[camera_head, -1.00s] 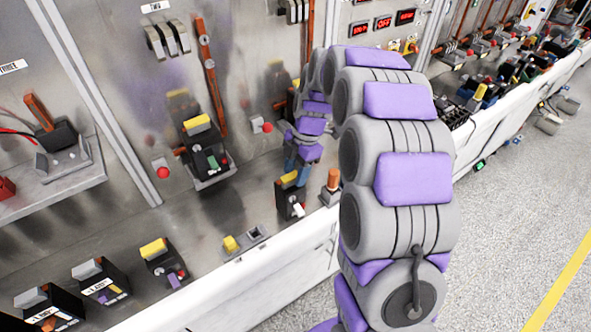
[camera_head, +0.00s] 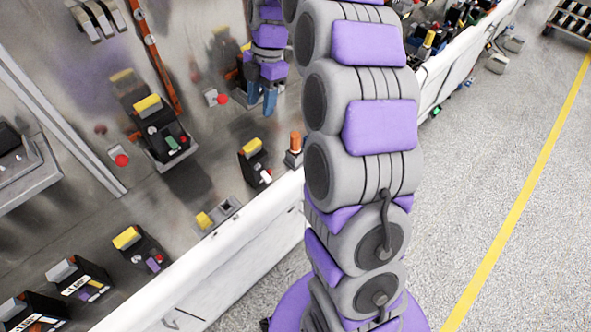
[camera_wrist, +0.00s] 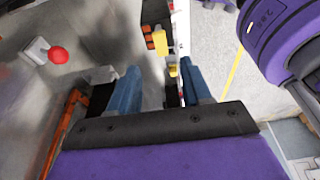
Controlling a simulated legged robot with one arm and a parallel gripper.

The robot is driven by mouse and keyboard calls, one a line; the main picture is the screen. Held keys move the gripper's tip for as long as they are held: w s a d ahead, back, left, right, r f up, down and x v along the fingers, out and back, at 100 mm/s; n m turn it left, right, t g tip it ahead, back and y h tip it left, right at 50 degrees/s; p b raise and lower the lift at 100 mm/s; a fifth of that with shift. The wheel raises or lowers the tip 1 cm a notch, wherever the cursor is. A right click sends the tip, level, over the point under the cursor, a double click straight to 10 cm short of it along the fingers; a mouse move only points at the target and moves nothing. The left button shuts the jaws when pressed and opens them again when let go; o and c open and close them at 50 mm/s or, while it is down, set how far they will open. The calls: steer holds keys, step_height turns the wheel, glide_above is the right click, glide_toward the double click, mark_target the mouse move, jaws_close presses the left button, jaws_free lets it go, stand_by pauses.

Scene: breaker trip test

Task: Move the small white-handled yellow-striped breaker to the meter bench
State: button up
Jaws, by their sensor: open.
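The small black breaker with a yellow stripe and white handle (camera_head: 254,163) sits near the front edge of the metal bench in the head view. My gripper (camera_head: 262,100) points down with its blue fingers open, above and apart from this breaker in the picture. In the wrist view my gripper (camera_wrist: 157,88) shows two blue fingers spread apart, with no held object clearly visible. Dark items show behind the fingers there, too hidden to name. I cannot tell which surface is the meter bench.
A larger yellow-striped breaker with a green handle (camera_head: 158,128) stands left. A yellow-striped breaker with a purple handle (camera_head: 143,248) and labelled black boxes (camera_head: 80,280) sit lower left. An orange-topped post (camera_head: 295,148) is right of the small breaker. A red button (camera_wrist: 57,55) is nearby.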

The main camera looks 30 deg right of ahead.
steer(key=s+a+r+m+h, duration=0.1)
steer(key=s+a+m, duration=0.3)
steer(key=s, duration=0.5)
steer(key=s+a+r+m, duration=0.1)
steer(key=s+a+m, duration=0.1)
steer(key=s+m, duration=0.5)
steer(key=s+f+m+h, duration=0.1)
steer(key=s+m, duration=0.4)
steer(key=s, duration=0.5)
steer(key=s+d+f+m, duration=0.1)
steer(key=s+f+m, duration=0.3)
steer(key=s, duration=0.6)
steer(key=shift+m+g+h, duration=0.4)
steer(key=shift+m, duration=0.4)
steer(key=shift+d, duration=0.1)
